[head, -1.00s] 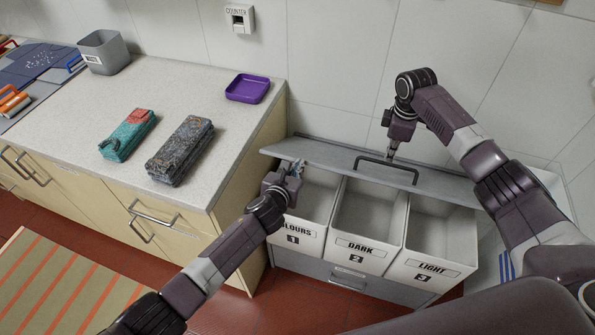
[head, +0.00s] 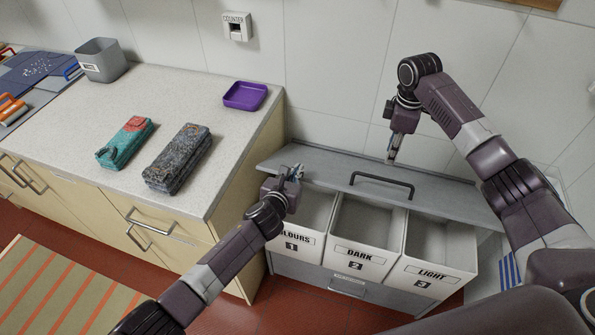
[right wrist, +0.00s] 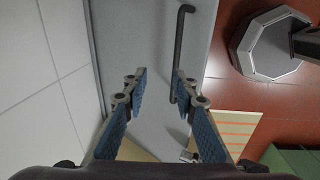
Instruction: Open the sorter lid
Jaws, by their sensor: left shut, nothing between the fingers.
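The sorter lid (head: 325,173) is a grey panel over the rear of the bins, with a dark bar handle (head: 381,182). The bins' front parts are uncovered: COLOURS 1 (head: 292,243), DARK 2 (head: 357,258) and LIGHT 3 (head: 430,278). My left gripper (head: 294,172) is shut and empty at the lid's left front edge, above the COLOURS bin; contact is unclear. My right gripper (head: 392,160) is above and behind the handle, apart from it. In the right wrist view its fingers (right wrist: 160,88) are open, with the handle (right wrist: 180,60) beyond them, near the right finger.
The worktop (head: 150,85) at left carries a teal folded garment (head: 124,146), a dark folded garment (head: 177,158), a purple tray (head: 245,96) and a grey bin (head: 101,60). A tiled wall (head: 335,70) stands behind the sorter.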

